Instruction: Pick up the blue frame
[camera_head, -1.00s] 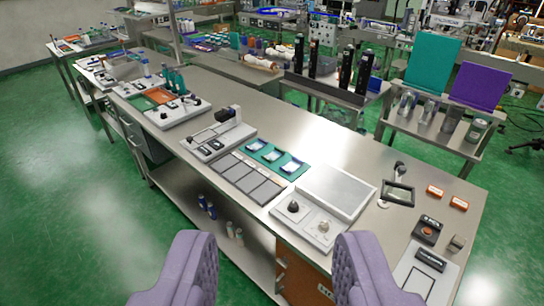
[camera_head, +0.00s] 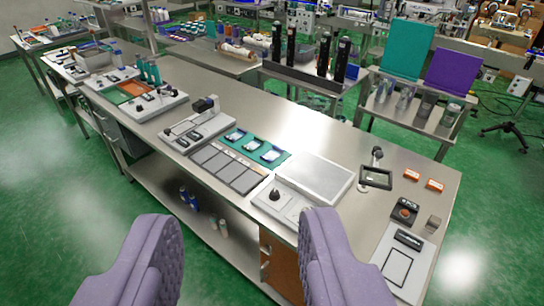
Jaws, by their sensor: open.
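My gripper (camera_head: 242,225) shows as two padded purple fingers at the bottom of the view. The fingers are wide apart with nothing between them. They are in front of the long steel bench (camera_head: 330,140), apart from the things on it. A teal mat (camera_head: 228,149) on the bench holds three small white pieces with bluish edges; the middle one (camera_head: 255,145) is clear of my fingers. I cannot tell at this size whether any of these is the blue frame. No other clearly blue frame shows.
Grey tiles (camera_head: 228,168) lie before the mat. A white device with a black knob (camera_head: 275,195) and flat plate (camera_head: 314,177) is partly behind my right finger. A black-rimmed stand (camera_head: 376,178) and orange boxes (camera_head: 411,175) are at right. The bench's back middle is clear.

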